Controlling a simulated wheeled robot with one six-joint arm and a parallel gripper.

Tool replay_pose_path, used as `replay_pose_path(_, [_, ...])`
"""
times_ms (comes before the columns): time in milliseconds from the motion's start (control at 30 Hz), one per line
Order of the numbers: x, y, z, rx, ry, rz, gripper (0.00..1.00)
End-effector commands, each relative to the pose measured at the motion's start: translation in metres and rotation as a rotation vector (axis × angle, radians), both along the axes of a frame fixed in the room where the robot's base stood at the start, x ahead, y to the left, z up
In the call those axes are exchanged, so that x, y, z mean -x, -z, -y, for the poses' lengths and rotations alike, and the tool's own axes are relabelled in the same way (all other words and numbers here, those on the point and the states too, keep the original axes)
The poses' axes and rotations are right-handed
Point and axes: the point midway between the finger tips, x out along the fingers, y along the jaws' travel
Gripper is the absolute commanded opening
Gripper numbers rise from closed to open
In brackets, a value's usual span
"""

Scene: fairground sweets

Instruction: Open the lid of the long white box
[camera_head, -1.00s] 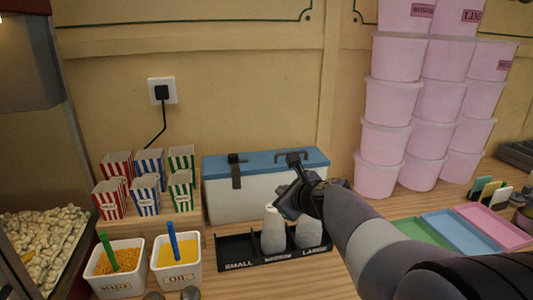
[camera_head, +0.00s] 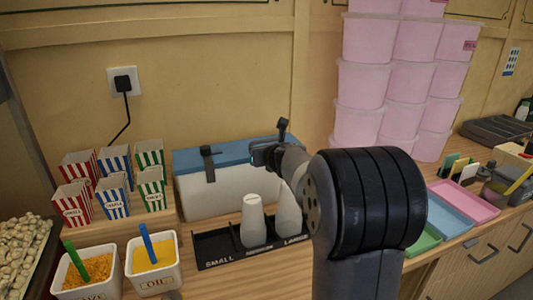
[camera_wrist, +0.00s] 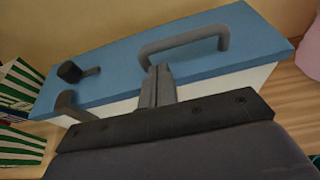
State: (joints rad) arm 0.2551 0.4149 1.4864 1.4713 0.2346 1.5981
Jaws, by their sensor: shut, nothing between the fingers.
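The long white box (camera_head: 222,194) stands against the wall with its blue lid (camera_head: 228,154) lying closed on it. A dark latch (camera_head: 208,165) hangs over the lid's front edge on the left. In the wrist view, the blue lid (camera_wrist: 115,62) carries a grey bar handle (camera_wrist: 185,40), and the latch (camera_wrist: 70,104) shows at the left. My gripper (camera_wrist: 158,72) is shut and empty, its fingertips over the lid's front edge, just in front of the handle. Whether they touch the lid is unclear. In the head view, my arm hides the box's right end.
White bottle-like cups (camera_head: 252,222) stand in a black size rack (camera_head: 217,246) before the box. Striped popcorn boxes (camera_head: 115,188) and tubs with spoons (camera_head: 153,262) are at left. Pink tubs (camera_head: 362,85) are stacked at right, beside coloured trays (camera_head: 465,203).

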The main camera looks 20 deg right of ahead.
Motion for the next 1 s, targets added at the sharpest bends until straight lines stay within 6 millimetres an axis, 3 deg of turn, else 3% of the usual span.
replay_pose_path(233, [-0.015, 0.005, 0.0, 0.001, -0.001, 0.001, 0.0])
replay_pose_path(667, [-0.016, 0.004, 0.0, 0.001, 0.0, 0.001, 0.0])
replay_pose_path(1000, [-0.019, -0.008, 0.0, 0.001, 0.0, 0.0, 0.0])
